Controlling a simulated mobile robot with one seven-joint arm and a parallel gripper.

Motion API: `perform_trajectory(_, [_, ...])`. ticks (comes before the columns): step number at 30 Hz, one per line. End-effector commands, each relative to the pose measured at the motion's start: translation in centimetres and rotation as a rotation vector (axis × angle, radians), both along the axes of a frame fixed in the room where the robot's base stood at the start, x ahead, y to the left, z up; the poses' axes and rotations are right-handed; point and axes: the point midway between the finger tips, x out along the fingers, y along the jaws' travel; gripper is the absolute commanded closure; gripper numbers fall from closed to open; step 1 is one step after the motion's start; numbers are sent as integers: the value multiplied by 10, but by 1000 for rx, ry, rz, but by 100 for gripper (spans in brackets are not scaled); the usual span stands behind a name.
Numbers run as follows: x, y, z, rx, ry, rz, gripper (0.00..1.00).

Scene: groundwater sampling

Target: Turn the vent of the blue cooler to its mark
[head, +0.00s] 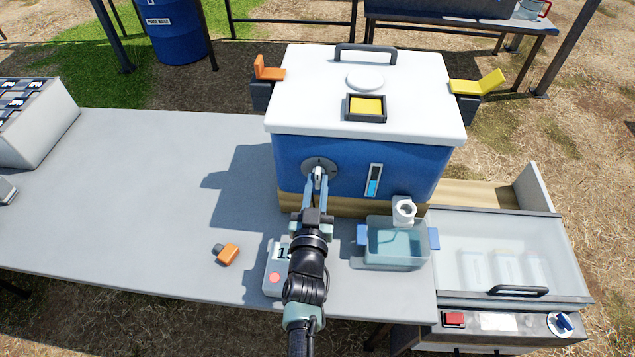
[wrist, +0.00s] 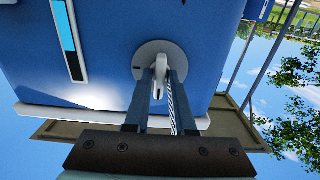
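The blue cooler (head: 345,165) with a white lid stands at the back of the table. Its vent (head: 307,166) is a round grey dial with a small white handle on the front, left of the gauge. In the wrist view the vent (wrist: 143,60) shows its white handle (wrist: 160,72) between my two fingertips. My gripper (head: 317,183) reaches the vent from the front, with one finger on each side of the handle; it also shows in the wrist view (wrist: 162,76). I cannot tell whether both fingers press on the handle. The dial's marks are too small to read.
A clear bin of water (head: 395,258) stands below the white spigot (head: 403,208), right of my arm. An orange-and-black item (head: 227,254) and a grey device with a display (head: 274,278) lie left of my arm. The table's left middle is clear.

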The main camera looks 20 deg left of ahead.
Motion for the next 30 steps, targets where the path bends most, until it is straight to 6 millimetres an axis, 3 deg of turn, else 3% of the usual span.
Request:
perform_trajectory(1, [0, 0, 0, 0, 0, 0, 88])
perform_trajectory(3, [0, 0, 0, 0, 0, 0, 100])
perform_trajectory(11, [0, 0, -2, 59, 16, 0, 100])
perform_trajectory(30, [0, 0, -1, 1350, 388, 1, 100])
